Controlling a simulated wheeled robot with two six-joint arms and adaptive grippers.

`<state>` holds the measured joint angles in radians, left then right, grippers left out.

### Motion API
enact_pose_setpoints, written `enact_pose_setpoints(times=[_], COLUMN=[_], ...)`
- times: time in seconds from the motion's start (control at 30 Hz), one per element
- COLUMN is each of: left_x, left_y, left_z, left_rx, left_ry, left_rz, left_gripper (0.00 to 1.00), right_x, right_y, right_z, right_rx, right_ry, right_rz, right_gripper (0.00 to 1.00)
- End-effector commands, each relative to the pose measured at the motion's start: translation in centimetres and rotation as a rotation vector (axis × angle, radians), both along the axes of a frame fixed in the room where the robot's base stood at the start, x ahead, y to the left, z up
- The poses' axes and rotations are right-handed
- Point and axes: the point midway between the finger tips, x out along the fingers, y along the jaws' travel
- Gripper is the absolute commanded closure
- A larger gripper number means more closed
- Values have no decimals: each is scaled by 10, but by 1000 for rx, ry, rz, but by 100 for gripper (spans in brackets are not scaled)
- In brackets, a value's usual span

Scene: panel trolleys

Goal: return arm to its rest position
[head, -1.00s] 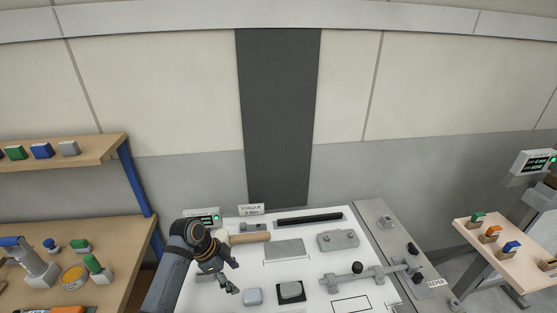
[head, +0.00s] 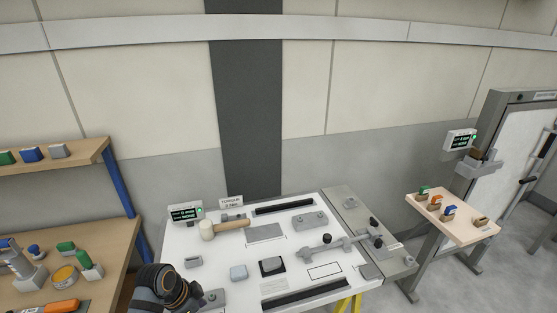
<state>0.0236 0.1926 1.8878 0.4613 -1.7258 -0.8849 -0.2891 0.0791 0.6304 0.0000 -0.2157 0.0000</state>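One of my arms (head: 165,290) shows at the bottom, left of the middle, in front of the white table's left edge. Only its dark upper links with orange-brown rings show. Its gripper is not visible. My other arm and gripper are out of the picture.
The white work table (head: 330,287) holds a mallet (head: 225,228), a small display (head: 186,214), grey blocks and a clamp bar (head: 330,243). A wooden bench (head: 110,255) with a shelf (head: 85,160) stands left. A small wooden table (head: 455,229) with coloured pieces stands right, near a door (head: 520,140).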

Motion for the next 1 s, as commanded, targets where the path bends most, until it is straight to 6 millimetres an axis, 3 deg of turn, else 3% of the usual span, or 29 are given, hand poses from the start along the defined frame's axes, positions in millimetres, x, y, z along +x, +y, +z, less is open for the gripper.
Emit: enact_pose_setpoints(times=[0.2,0.47,0.8,1.0], left_x=[-42,-90,-141,-127], left_y=[6,18,38,43], left_z=[-8,-1,24,-38], left_rx=[49,88,97,107], left_ry=[12,-7,-67,-46], left_rz=[250,574,958,954], left_gripper=[35,35,35,35], right_x=[-5,-26,-14,-14], right_y=[0,0,0,0], right_z=[-1,-2,-3,-10], right_rx=[0,0,-1,-1], right_ry=[10,41,23,22], right_rz=[-1,-2,-1,-1], right_gripper=[60,60,60,60])
